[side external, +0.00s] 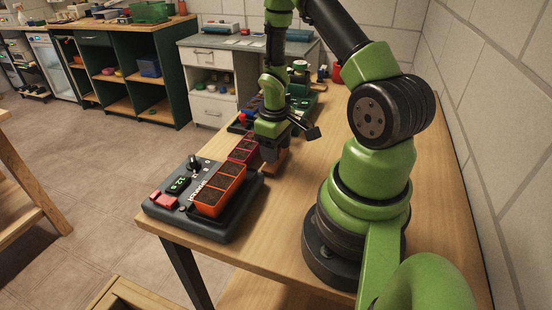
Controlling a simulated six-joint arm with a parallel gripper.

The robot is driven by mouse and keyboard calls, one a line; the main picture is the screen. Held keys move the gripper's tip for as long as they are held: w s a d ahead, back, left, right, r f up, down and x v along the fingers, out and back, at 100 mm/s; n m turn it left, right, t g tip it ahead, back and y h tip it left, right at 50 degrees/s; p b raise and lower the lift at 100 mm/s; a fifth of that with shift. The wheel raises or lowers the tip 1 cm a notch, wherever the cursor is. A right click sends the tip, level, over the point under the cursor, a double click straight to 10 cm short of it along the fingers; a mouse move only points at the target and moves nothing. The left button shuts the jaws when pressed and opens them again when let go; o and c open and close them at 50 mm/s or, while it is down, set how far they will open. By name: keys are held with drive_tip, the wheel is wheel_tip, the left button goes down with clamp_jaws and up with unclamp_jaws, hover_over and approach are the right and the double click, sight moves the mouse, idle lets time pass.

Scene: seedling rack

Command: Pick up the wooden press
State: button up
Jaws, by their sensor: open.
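My gripper (269,151) points down over the wooden workbench, just behind and right of the orange seedling tray. It is open. A small brown wooden piece (273,166), which looks like the wooden press, shows low at the fingertips. The fingers hide much of it, and I cannot tell whether they touch it or how it sits between them.
A dark scale (226,228) with a green display and red buttons holds an orange soil tray (207,207) at the bench's near left corner. A crimson soil tray (241,153) lies behind it. Green equipment (303,87) stands farther back. Bench right of the gripper is clear.

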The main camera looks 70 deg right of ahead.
drive_tip(key=shift+f, duration=0.1)
clamp_jaws()
idle(0.3)
wheel_tip(320, 180, up, 10)
idle(0.5)
drive_tip(key=c, duration=0.7)
unclamp_jaws()
drive_tip(key=shift+c, duration=1.1)
